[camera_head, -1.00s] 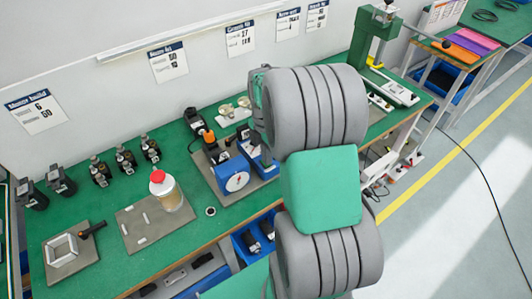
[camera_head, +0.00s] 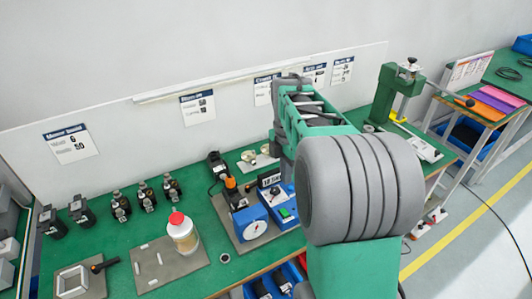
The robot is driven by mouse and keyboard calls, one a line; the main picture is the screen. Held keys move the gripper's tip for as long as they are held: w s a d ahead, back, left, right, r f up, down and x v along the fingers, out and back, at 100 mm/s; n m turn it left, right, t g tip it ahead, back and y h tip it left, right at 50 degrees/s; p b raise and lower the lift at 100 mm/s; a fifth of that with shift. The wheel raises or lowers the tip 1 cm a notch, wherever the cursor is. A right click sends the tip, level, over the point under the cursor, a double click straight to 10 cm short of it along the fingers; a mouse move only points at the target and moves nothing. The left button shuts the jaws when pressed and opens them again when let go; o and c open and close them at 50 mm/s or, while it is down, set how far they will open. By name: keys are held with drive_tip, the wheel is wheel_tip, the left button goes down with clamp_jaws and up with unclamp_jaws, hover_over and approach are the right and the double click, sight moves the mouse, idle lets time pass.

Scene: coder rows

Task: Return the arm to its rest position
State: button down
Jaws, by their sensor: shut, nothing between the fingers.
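My arm fills the right middle of the head view, with grey ringed joints and green links. A green and grey upper section of it rises in front of the wall board. The fingers of my gripper cannot be made out; they are hidden behind the arm or out of frame. No held object shows.
The green workbench (camera_head: 222,207) holds a bottle with a red cap (camera_head: 183,233), a blue dial device (camera_head: 249,222), several small black parts and a square frame (camera_head: 72,282). A green press (camera_head: 398,92) stands at the right.

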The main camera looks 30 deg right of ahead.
drive_tip(key=s+a+f+m, duration=0.3)
drive_tip(key=s+m, duration=0.1)
drive_tip(key=m, duration=0.7)
drive_tip(key=s+a+f+m, duration=0.3)
drive_tip(key=s+f+m, duration=0.1)
drive_tip(key=m, duration=0.7)
drive_tip(key=s+a+r+n+t, duration=0.2)
drive_tip(key=a+r+n+t, duration=0.1)
drive_tip(key=a+r, duration=0.4)
drive_tip(key=a+t, duration=0.1)
drive_tip(key=a, duration=0.2)
drive_tip(key=shift+s+n, duration=0.25)
drive_tip(key=shift+n, duration=0.05)
